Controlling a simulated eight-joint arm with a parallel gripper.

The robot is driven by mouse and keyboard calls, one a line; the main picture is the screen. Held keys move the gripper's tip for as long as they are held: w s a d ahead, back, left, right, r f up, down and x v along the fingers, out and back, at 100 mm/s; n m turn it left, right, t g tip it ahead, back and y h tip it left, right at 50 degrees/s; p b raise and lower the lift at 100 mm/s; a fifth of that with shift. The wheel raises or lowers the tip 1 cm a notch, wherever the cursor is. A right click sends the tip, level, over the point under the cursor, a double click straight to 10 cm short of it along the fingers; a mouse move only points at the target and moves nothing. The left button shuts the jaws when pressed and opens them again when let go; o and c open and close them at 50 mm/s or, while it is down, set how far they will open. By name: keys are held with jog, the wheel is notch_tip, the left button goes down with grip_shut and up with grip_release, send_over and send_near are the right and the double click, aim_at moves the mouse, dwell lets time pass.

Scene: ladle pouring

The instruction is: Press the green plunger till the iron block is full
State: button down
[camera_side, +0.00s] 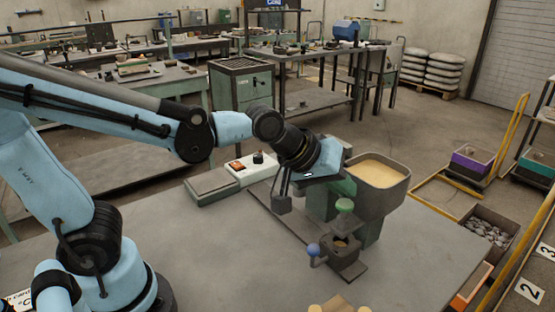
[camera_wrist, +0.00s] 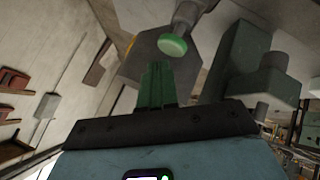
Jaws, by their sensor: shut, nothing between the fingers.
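The green plunger (camera_side: 345,205) has a round green knob on a grey stem and stands above the iron block in the side view. Its green knob (camera_wrist: 173,46) also shows in the wrist view, a little beyond and right of my fingertips. My gripper (camera_side: 341,187) is shut and empty, with its green fingers just above the plunger knob; whether they touch it I cannot tell. The shut fingers (camera_wrist: 157,68) stand together in the wrist view. The iron block (camera_side: 343,258) is dark, with a brownish opening on top; its fill level is too small to read.
A grey-green pot (camera_side: 405,194) of tan material stands right behind my gripper. A blue ball handle (camera_side: 313,250) sticks out left of the block. A white box (camera_side: 250,170) and a flat green box (camera_side: 211,186) lie at the table's back.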

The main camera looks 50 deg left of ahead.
aim_at(339, 203)
jog(key=shift+f, duration=0.25)
jog(key=shift+f, duration=0.95)
dwell(1.1)
jog(key=shift+r, duration=1.35)
jog(key=shift+r, duration=0.15)
jog(key=shift+r, duration=2.4)
jog(key=s+a+f+m+g+y, duration=0.1)
jog(key=s+a+f+m+y, duration=0.1)
jog(key=s+a+f+m, duration=0.3)
jog(key=s+a+f, duration=0.3)
jog(key=s+a, duration=0.1)
jog(key=a, duration=0.1)
jog(key=shift+s+a+f+g+y, duration=0.25)
jog(key=shift+s+f+g+y, duration=0.05)
jog(key=shift+g+y, duration=0.1)
